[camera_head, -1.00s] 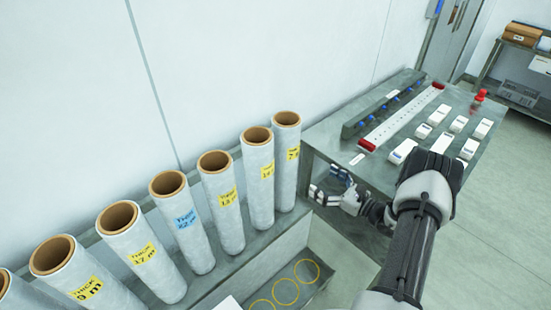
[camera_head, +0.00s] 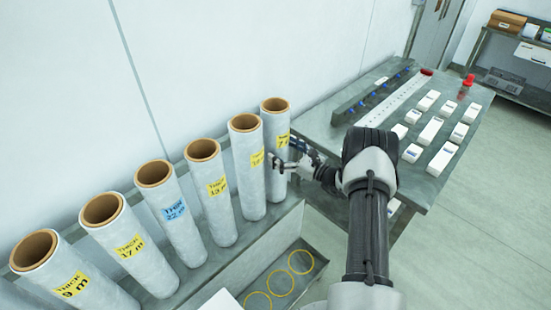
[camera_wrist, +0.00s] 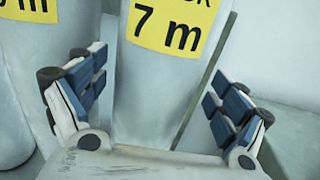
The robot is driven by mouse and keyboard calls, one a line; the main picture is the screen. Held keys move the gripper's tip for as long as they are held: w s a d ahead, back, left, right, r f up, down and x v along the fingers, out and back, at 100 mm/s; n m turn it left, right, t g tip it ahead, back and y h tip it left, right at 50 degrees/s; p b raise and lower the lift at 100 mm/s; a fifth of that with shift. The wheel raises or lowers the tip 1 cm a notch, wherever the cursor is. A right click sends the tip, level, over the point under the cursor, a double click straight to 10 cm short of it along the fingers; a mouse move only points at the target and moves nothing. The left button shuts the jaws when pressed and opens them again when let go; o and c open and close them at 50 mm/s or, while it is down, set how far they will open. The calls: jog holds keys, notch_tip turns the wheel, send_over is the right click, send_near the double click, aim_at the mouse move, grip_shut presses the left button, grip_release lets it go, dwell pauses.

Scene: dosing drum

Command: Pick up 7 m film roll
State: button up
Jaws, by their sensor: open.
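The 7 m film roll (camera_head: 275,126) stands upright at the right end of a row of rolls on a metal shelf. It is grey-white with a brown core and a yellow label. In the wrist view the roll (camera_wrist: 150,85) stands between and beyond the fingers, its label reading "7 m". My gripper (camera_head: 281,165) is in front of the roll's lower part in the head view. In the wrist view my gripper (camera_wrist: 155,100) is open, one finger on each side of the roll, with a gap visible on the right. Whether the left finger touches the roll is unclear.
A neighbouring roll (camera_head: 246,170) stands close on the left, also behind the left finger in the wrist view. Several other rolls continue leftward. A metal table (camera_head: 408,195) with white boxes is at right. A lower tray with yellow rings (camera_head: 301,262) lies in front.

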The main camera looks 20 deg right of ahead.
jog(key=x, duration=0.3)
jog(key=shift+w+a+b, duration=0.15)
jog(key=shift+w+b, duration=0.05)
jog(key=shift+b, duration=0.15)
jog(key=shift+c, duration=0.5)
jog(key=shift+f, duration=0.1)
jog(key=c, duration=1.7)
jog(key=shift+c, duration=0.2)
